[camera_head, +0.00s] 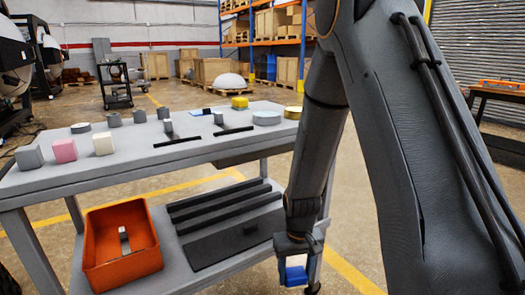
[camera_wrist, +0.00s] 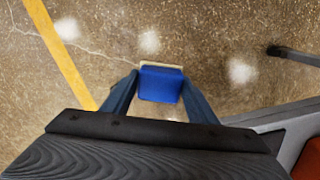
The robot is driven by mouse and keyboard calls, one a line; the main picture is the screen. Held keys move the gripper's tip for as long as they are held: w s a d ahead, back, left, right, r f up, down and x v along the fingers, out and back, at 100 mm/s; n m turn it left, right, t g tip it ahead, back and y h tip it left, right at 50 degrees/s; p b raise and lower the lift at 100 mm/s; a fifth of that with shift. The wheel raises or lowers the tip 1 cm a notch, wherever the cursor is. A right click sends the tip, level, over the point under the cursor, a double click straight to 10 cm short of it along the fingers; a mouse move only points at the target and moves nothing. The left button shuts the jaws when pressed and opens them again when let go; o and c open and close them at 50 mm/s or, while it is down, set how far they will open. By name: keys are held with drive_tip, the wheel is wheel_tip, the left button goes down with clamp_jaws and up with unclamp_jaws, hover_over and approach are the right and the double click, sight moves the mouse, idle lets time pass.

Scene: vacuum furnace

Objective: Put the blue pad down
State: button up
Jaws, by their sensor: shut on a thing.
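The blue pad (camera_head: 296,274) is between the fingers of my gripper (camera_head: 295,262) in the head view, low at the right end of the grey workbench. In the wrist view the blue pad (camera_wrist: 161,84) has a pale layer along its far edge, and the fingers of my gripper (camera_wrist: 160,90) press on both its sides. The gripper is shut on it. Only bare floor shows behind the pad in the wrist view. The pad is held beside the bench, apart from its top.
The grey workbench (camera_head: 60,183) bears several blocks, cylinders and discs, with bare room along its front. Its lower shelf (camera_head: 190,240) holds an orange bin (camera_head: 92,253) and dark bars. A bench leg is near my gripper.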

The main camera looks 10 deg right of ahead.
drive_tip(key=s+r+m+p, duration=0.1)
drive_tip(key=s+r+p, duration=0.2)
drive_tip(key=r+p, duration=1.15)
drive_tip(key=s+r+p, duration=0.2)
drive_tip(key=r+p, duration=1.1)
drive_tip(key=r, duration=0.2)
drive_tip(key=w+r+m+p, duration=0.2)
drive_tip(key=w+r+m, duration=0.4)
drive_tip(key=r, duration=0.4)
drive_tip(key=w+r+m+p, duration=0.3)
drive_tip(key=w+r+m, duration=0.3)
drive_tip(key=w+r, duration=0.3)
wheel_tip(320, 180, up, 3)
drive_tip(key=shift+w+f+m, duration=0.2)
drive_tip(key=shift+m, duration=0.1)
drive_tip(key=shift+w, duration=0.15)
